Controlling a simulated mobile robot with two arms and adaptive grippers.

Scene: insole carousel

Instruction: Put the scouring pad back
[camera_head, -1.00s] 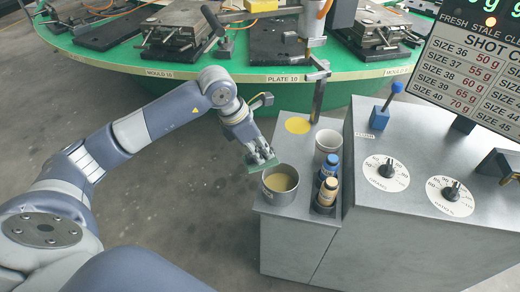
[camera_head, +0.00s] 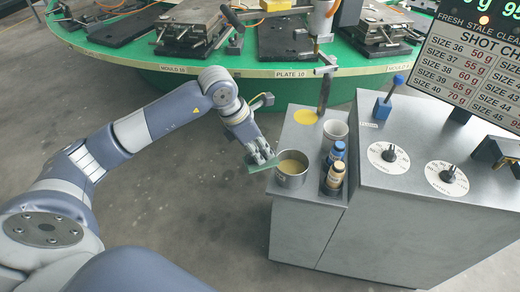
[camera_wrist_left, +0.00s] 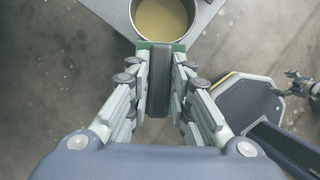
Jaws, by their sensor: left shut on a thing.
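My left gripper (camera_head: 262,158) is shut on the green scouring pad (camera_head: 259,167). The pad is held flat-looking at the fingertips, just left of a metal pot (camera_head: 291,170) with yellowish contents. In the left wrist view, the pad (camera_wrist_left: 174,47) shows as a green edge and a dark grey strip between the fingers (camera_wrist_left: 161,85), close to the pot's rim (camera_wrist_left: 134,22). I cannot tell whether pad and pot touch. A small jointed part (camera_wrist_left: 300,85) at the right of the wrist view may be my right gripper; its state is unclear.
The pot stands on a grey console (camera_head: 310,207) beside a white cup (camera_head: 335,131) and two bottles (camera_head: 334,174). A yellow disc (camera_head: 305,117) lies behind. A green carousel (camera_head: 240,72) with moulds stands at the back. Floor left of the console is clear.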

